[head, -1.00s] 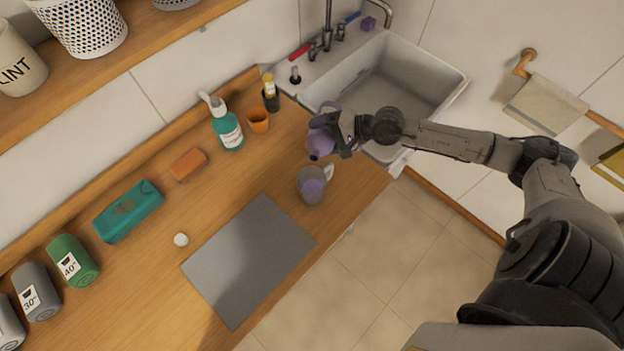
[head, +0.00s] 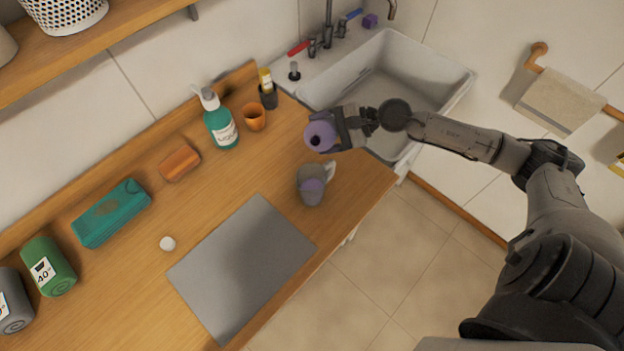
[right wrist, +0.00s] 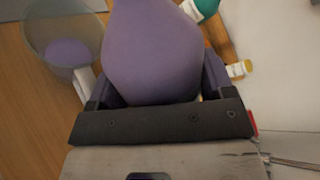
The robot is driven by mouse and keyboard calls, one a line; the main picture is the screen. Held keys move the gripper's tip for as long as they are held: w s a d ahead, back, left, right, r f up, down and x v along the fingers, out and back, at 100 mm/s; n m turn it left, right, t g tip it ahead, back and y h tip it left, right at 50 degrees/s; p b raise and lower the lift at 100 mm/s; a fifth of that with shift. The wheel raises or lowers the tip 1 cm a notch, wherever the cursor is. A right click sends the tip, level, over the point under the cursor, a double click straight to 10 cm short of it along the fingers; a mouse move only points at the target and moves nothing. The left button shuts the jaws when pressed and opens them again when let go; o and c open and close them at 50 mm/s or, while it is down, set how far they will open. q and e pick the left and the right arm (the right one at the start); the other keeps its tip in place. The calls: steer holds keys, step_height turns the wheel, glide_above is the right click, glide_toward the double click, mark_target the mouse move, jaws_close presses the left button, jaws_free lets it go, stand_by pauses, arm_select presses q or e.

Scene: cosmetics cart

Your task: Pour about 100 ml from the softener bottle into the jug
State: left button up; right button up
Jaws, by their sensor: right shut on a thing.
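The purple softener bottle (head: 319,133) is in my right gripper (head: 340,130), above the counter near the sink's left corner. Its dark open mouth faces the head camera. In the right wrist view the bottle (right wrist: 153,50) fills the middle, between the fingers of the gripper (right wrist: 158,95). The grey see-through jug (head: 309,172) stands on the counter just below the bottle in the head view, with its white handle to the upper right. Purple liquid shows in it. The jug (right wrist: 92,45) also shows at the upper left of the right wrist view. My left gripper is not in view.
A grey mat (head: 243,268) lies in front of the jug, with a small white round piece (head: 168,243) beside it. A teal pump bottle (head: 221,128) and an orange cup (head: 254,117) stand behind. The sink (head: 395,75) is right of them.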

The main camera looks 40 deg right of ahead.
mark_target(325, 119)
steer(key=shift+s+a+r+m+y+b, duration=0.15)
steer(key=shift+a+r+m+y+b, duration=0.25)
steer(key=shift+m+y+b, duration=0.5)
steer(key=m+b, duration=0.1)
steer(key=d+m+y+b, duration=0.1)
steer(key=m+b, duration=0.1)
steer(key=f+m+y+b, duration=0.1)
steer(key=b, duration=0.1)
steer(key=shift+w+d, duration=0.25)
steer(key=shift+w, duration=0.15)
steer(key=shift+m+y, duration=0.3)
steer(key=shift+m, duration=0.2)
step_height(325, 119, up, 4)
steer(key=p, duration=0.2)
steer(key=shift+r+p, duration=0.25)
steer(key=shift+p, duration=0.15)
steer(key=shift+r+m+p, duration=0.4)
steer(key=shift+r+p, duration=0.4)
steer(key=shift+r, duration=0.8)
